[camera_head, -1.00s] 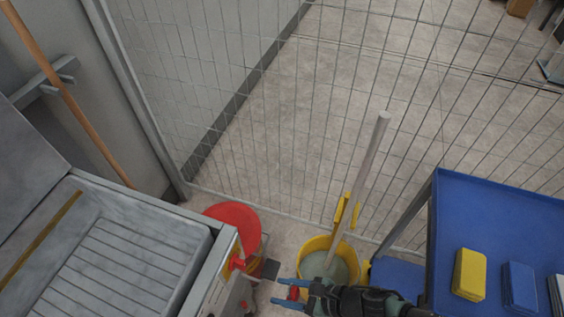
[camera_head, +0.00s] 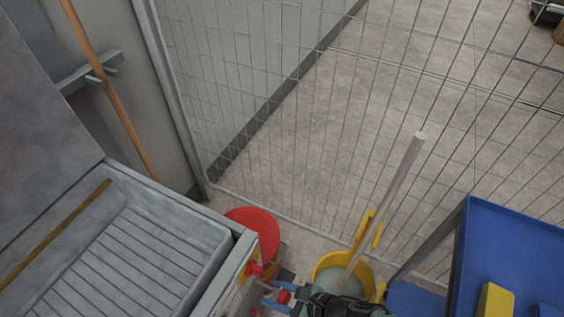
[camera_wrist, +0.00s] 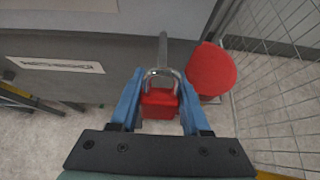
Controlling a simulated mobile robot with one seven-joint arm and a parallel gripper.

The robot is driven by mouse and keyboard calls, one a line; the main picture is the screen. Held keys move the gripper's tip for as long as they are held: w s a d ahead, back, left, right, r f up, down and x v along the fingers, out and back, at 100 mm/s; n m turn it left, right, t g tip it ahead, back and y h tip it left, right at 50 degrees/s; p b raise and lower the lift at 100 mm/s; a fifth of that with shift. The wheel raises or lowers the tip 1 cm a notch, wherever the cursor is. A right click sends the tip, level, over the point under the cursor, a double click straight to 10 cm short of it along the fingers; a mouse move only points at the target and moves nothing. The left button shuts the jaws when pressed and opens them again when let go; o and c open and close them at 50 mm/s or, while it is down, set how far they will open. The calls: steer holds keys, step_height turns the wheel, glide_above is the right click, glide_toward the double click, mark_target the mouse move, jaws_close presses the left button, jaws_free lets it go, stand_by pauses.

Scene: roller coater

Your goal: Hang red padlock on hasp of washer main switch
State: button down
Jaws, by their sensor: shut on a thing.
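The red padlock (camera_wrist: 158,105) is between the blue fingers of my gripper (camera_wrist: 157,92), with its grey shackle (camera_wrist: 150,75) pointing forward in the wrist view. In the head view the padlock (camera_head: 284,297) shows small and red between the blue fingers of my gripper (camera_head: 272,294). The main switch (camera_head: 254,268), a red knob on a yellow plate, is on the washer's right side, just ahead of the fingertips. A grey bar (camera_wrist: 163,48) shows beyond the shackle; I cannot tell whether it is the hasp or whether they touch.
The grey washer basin (camera_head: 223,262) is at the left. A red round lid (camera_head: 258,229) stands beyond the switch. A yellow bucket (camera_head: 319,268) with a mop and a blue cart (camera_head: 520,250) are to the right. Wire fencing (camera_head: 300,130) closes the back.

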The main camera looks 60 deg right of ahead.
steer(key=shift+w+a+f+b, duration=0.1)
steer(key=shift+w+f+b, duration=0.15)
steer(key=shift+w, duration=0.35)
steer(key=shift+w+f+b, duration=0.1)
steer(key=shift+w+b, duration=0.15)
steer(key=shift+w, duration=0.35)
steer(key=shift+w+a+f+b, duration=0.1)
steer(key=shift+w+f+b, duration=0.15)
steer(key=shift+w, duration=0.35)
steer(key=shift+c, duration=1.4)
jaws_free()
steer(key=shift+r, duration=0.1)
steer(key=p+v, duration=0.1)
steer(key=v, duration=1.1)
steer(key=shift+s+r, duration=0.3)
steer(key=shift+s, duration=0.05)
